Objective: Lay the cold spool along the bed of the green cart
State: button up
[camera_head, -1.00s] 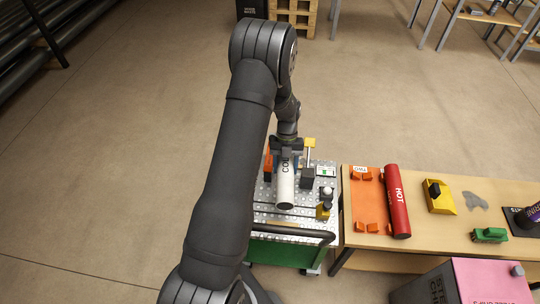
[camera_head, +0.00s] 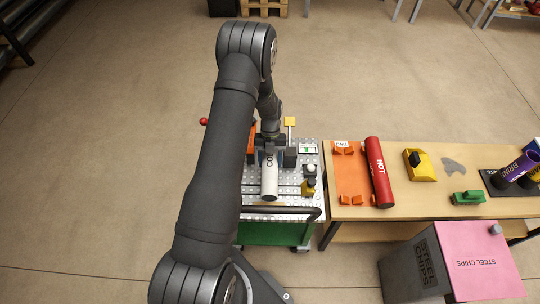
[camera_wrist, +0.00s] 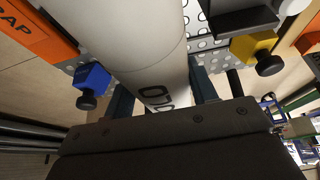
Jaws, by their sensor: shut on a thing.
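The cold spool (camera_head: 269,182) is a white pipe with dark lettering, lying lengthwise over the perforated metal bed of the green cart (camera_head: 268,234) in the head view. My gripper (camera_head: 270,147) is shut on the spool near its far end. In the wrist view the spool (camera_wrist: 130,35) runs between the two fingers of my gripper (camera_wrist: 162,95), lettering close to the jaws. I cannot tell whether the spool touches the bed. My arm hides the cart's left side.
Clamps with yellow (camera_head: 309,187) and blue (camera_wrist: 93,77) parts stand beside the spool. An orange block (camera_head: 251,140) and a yellow-topped post (camera_head: 290,122) are near the gripper. Right of the cart, a table holds a red HOT pipe (camera_head: 379,172). A black handle (camera_head: 300,214) crosses the cart's front.

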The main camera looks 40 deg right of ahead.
jog(key=shift+f, duration=2.5)
jog(key=shift+f, duration=0.25)
jog(key=o, duration=1.5)
jog(key=shift+w+d, duration=0.1)
jog(key=shift+w, duration=0.05)
jog(key=shift+f, duration=0.25)
jog(key=shift+o, duration=0.5)
jog(key=shift+o, duration=0.3)
jog(key=shift+w+f, duration=0.1)
jog(key=shift+w, duration=0.05)
